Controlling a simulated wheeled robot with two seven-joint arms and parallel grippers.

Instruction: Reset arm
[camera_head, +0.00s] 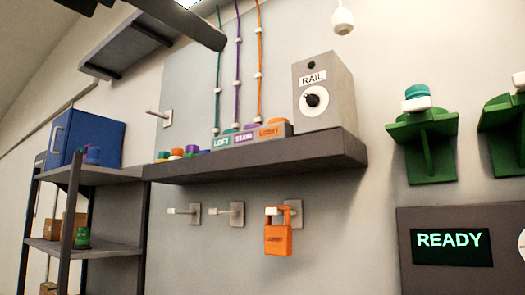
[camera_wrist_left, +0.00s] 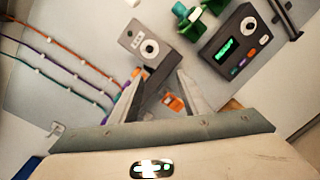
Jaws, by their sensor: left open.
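My left gripper (camera_wrist_left: 160,76) shows in the left wrist view with its two grey fingers spread apart. It is open, and nothing is held between the fingers. Behind the gap between them, the grey RAIL box and an orange tag-like padlock appear farther off. In the head view, a dark bar at the top left, likely part of my left arm, reaches in above the shelf; the fingertips cannot be made out there. My right gripper is in neither view. The orange padlock (camera_head: 278,240) hangs on the rightmost peg below the shelf.
The RAIL box (camera_head: 325,75) stands on the dark wall shelf (camera_head: 260,158) beside the LOFT and LOBBY blocks. Green brackets (camera_head: 420,135) and a READY panel (camera_head: 440,215) are at right. A blue box (camera_head: 75,135) sits on the left rack. Bare pegs (camera_head: 185,211) stick out below.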

